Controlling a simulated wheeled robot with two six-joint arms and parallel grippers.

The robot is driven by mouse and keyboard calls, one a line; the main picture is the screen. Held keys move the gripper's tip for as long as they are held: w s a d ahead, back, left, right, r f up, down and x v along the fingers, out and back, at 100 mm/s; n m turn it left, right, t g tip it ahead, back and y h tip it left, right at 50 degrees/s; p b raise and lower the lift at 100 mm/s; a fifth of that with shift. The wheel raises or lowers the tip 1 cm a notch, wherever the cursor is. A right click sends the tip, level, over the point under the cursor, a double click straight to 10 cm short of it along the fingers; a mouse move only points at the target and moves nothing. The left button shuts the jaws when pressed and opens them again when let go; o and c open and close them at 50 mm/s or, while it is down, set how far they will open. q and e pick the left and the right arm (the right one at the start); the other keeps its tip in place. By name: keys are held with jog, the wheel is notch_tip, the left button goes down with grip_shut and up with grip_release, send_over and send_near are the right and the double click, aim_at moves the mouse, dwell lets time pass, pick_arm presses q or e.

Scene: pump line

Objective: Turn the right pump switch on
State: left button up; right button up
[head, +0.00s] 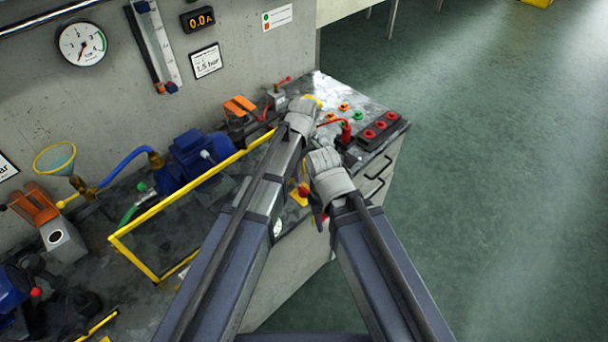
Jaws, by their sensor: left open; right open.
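My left gripper (304,110) is over the right end of the bench, and its fingertips are mostly hidden behind its own grey body. My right gripper (326,162) is lower and closer, over the bench's front edge, with its fingertips also hidden. Both are open, and I see nothing held. The right blue pump motor (190,153) stands at the back behind a yellow rail. A grey box with a dark round face (58,238) stands at the left. I cannot tell which fitting is the right pump switch; it may be hidden by my grippers.
A black strip with three red buttons (378,132) lies at the bench's right end, beside a red-handled fitting (346,133). A red knob on a yellow plate (301,191) is beside my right gripper. The yellow rail (190,198) crosses the bench. The floor at right is clear.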

aim_at(304, 189)
pick_arm(q)
jog(key=shift+w, duration=0.1)
jog(key=shift+f, duration=0.1)
notch_tip(304, 189, down, 8)
jog(key=b, duration=0.8)
jog(key=shift+r, duration=0.2)
grip_shut()
